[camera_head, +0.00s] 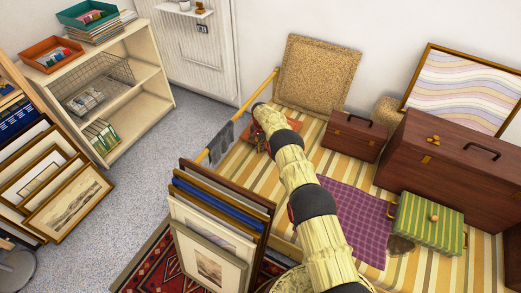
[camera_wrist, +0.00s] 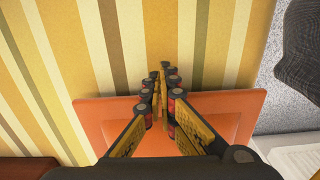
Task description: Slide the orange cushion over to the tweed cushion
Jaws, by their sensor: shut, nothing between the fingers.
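The orange cushion (camera_wrist: 98,115) lies flat on the striped cover in the wrist view, below my gripper (camera_wrist: 161,72). In the head view my arm hides most of the cushion. A large tan speckled square (camera_head: 316,72) leans against the wall behind my gripper. A smaller tan speckled thing (camera_head: 386,110) shows partly behind the brown cases. I cannot tell for certain which is the tweed cushion.
A small brown case (camera_head: 352,139), a large brown case (camera_head: 448,165), a green striped case (camera_head: 428,222) and a purple checked cloth (camera_head: 352,215) lie to the right of my arm. A yellow pole (camera_head: 258,92) with dark cloth (camera_head: 220,141) and framed prints (camera_head: 215,258) stand to the left.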

